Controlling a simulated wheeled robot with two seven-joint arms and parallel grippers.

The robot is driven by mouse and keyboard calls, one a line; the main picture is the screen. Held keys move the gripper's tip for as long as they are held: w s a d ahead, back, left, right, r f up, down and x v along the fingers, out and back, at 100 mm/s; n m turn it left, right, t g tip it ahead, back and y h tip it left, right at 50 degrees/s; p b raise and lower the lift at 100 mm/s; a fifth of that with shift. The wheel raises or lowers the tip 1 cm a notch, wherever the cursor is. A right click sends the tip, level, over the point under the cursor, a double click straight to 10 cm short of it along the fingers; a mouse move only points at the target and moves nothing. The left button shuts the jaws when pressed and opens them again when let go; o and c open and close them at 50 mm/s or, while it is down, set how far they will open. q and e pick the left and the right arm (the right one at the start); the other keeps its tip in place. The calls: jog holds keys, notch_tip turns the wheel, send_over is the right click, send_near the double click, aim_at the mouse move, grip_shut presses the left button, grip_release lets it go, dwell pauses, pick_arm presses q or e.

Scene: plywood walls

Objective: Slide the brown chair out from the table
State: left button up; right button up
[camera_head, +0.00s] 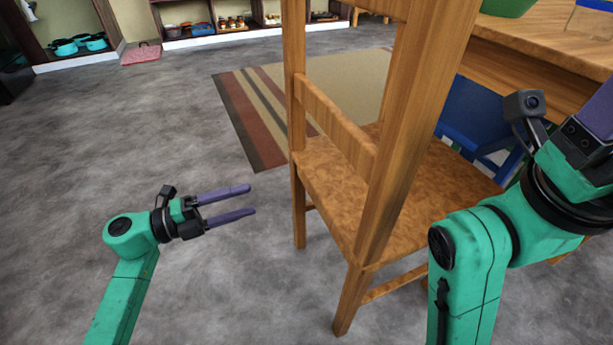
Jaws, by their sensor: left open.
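The brown wooden chair (340,175) stands upright in the middle of the view, its seat facing the wooden table (545,40) at the upper right. My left gripper (252,200) is open and empty, left of the chair. Its two purple fingers point right toward the chair's side, and a gap of floor shows between them and the chair. My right arm covers the chair's right side and part of the table. My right gripper (598,115) is cut off by the right edge, so its fingertips are hidden.
A blue chair (478,115) stands beyond the brown one at the table. A green bowl (508,6) is on the table. A striped rug (262,120) lies behind the chair. Low shelves with pots (65,47) line the back. The grey floor at left is clear.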

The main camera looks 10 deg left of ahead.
aim_at(307, 180)
pick_arm(q)
jog(key=x, duration=1.6)
jog(key=shift+w+p, duration=0.3)
jog(key=shift+w, duration=0.05)
grip_shut()
dwell(0.3)
